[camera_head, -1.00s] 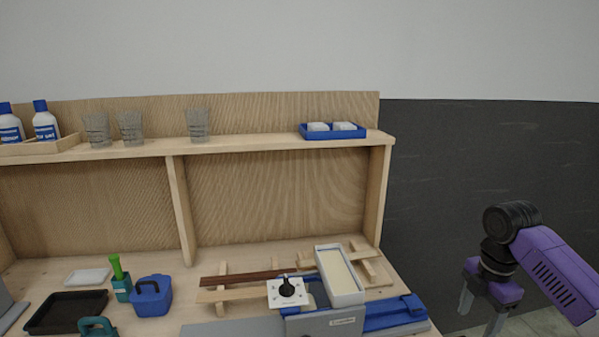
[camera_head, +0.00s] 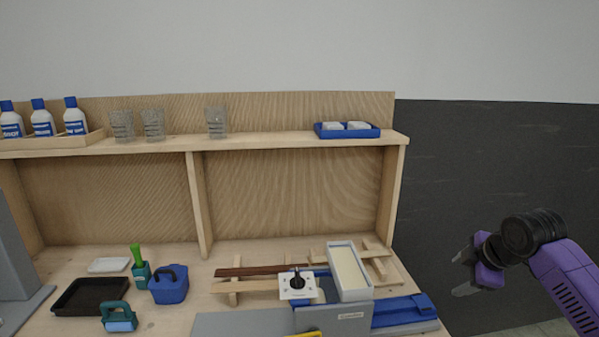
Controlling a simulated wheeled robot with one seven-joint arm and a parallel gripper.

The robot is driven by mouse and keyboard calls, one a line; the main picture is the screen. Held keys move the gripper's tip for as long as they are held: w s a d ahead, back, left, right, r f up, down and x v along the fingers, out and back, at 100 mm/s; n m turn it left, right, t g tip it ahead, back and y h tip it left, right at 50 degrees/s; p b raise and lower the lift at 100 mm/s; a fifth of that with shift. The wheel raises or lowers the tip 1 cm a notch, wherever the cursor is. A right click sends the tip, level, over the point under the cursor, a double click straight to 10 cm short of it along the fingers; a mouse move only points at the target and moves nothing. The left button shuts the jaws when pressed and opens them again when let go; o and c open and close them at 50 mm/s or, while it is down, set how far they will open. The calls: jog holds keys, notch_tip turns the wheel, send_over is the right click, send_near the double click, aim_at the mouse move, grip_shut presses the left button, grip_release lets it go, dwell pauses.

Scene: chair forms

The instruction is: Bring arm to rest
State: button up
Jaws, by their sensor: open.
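My gripper (camera_head: 463,271) is at the right of the head view, at the end of my purple and black arm. Its fingers point left and are apart, with nothing between them. It is in front of the dark lower wall, to the right of the wooden workbench (camera_head: 225,313), and touches nothing that I can see.
The bench holds a grey and blue machine (camera_head: 345,318), a cream-filled tray (camera_head: 348,270), a blue container (camera_head: 169,285) and a black tray (camera_head: 90,297). The shelf (camera_head: 270,139) bears bottles, glasses (camera_head: 216,122) and a blue tray (camera_head: 347,132). Space beside the bench's right edge looks clear.

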jog(key=w+a+r+m+t+y, duration=0.25)
jog(key=a+m+t, duration=0.35)
jog(key=a, duration=0.8)
jog(key=s+a+m+t+h, duration=0.1)
jog(key=s+a+m+t, duration=0.4)
jog(key=s, duration=0.1)
jog(key=s+a+f+m+g, duration=0.1)
jog(key=s+f, duration=0.2)
jog(key=s, duration=1.3)
jog(key=s+a+f+g+h, duration=0.1)
jog(key=s+f, duration=0.1)
jog(key=s, duration=1.4)
jog(key=s+a+f+m, duration=0.1)
jog(key=s+a+f, duration=0.1)
jog(key=s, duration=1.4)
jog(key=shift+f+m+g+b, duration=0.3)
jog(key=shift+f+g+b, duration=0.15)
jog(key=shift+f, duration=0.4)
